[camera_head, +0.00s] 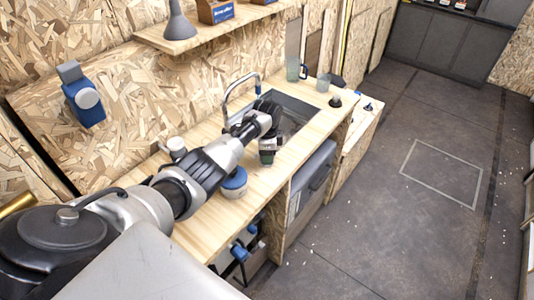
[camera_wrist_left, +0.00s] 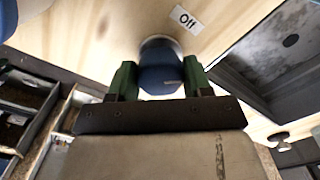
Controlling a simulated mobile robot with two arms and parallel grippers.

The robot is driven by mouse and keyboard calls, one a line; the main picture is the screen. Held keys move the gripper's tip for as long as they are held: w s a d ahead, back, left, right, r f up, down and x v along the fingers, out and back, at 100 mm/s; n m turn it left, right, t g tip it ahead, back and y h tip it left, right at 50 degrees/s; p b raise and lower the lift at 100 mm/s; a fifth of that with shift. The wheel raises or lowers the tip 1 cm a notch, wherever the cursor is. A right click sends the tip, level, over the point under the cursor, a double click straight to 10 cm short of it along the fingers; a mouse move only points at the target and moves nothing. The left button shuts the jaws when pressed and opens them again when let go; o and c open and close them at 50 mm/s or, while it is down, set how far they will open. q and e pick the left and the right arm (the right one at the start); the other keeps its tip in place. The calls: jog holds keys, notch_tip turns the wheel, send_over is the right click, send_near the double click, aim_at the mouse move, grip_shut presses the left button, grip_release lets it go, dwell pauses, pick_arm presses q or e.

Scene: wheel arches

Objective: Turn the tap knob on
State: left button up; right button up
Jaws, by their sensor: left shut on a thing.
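The blue tap knob (camera_wrist_left: 160,72) sits on the wooden counter in the left wrist view, with a white "Off" label (camera_wrist_left: 186,19) just beyond it. My left gripper (camera_wrist_left: 160,84) has one green fingertip on each side of the knob and is shut on it. In the head view my left gripper (camera_head: 267,155) points down at the counter in front of the sink (camera_head: 296,116), and hides the knob. The curved metal tap (camera_head: 240,82) stands behind the gripper. No water can be made out. My right gripper is not in view.
A blue and white round container (camera_head: 235,184) stands on the counter close to my left arm. Glasses (camera_head: 293,69) stand past the sink. A shelf (camera_head: 200,36) with a grey funnel (camera_head: 179,22) hangs above. The floor to the right is clear.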

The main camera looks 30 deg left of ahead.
pick_arm(q)
jog(key=m, duration=0.4)
jog(key=shift+m+b, duration=0.6)
jog(key=shift+m, duration=1.3)
jog(key=shift+r, duration=0.1)
jog(key=o, duration=0.9)
notch_tip(320, 180, up, 11)
jog(key=shift+f+b, duration=0.15)
jog(key=shift+b, duration=0.6)
